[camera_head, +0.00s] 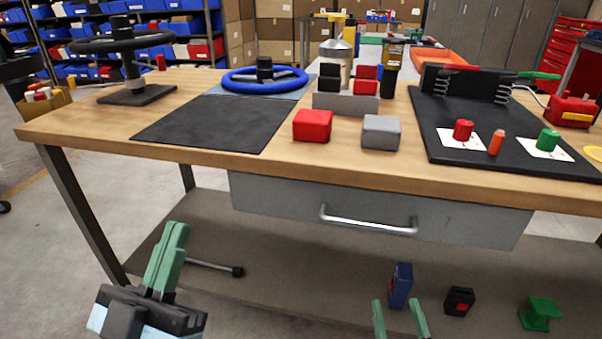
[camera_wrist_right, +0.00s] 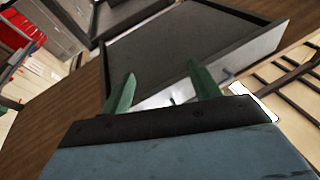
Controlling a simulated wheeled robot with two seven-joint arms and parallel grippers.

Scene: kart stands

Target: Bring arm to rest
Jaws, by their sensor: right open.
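My left gripper (camera_head: 172,235) is at the lower left of the head view, in front of the workbench and below its top. Its green fingers overlap in this view, so their gap cannot be judged, and I see nothing held. My right gripper (camera_head: 400,318) is at the bottom edge of the head view, fingers apart and empty, in front of the lower shelf. In the right wrist view my right gripper (camera_wrist_right: 163,88) also shows spread fingers with nothing between them. Beyond them is a dark grey panel with a pale front face (camera_wrist_right: 255,52).
The wooden workbench (camera_head: 185,160) has a grey drawer (camera_head: 270,196) with a metal handle (camera_head: 368,226). A red block (camera_head: 312,125) and a grey block (camera_head: 381,132) stand on top. Below, the shelf (camera_head: 300,275) bears a rod (camera_head: 213,267), a blue item (camera_head: 401,285) and a green item (camera_head: 540,313).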

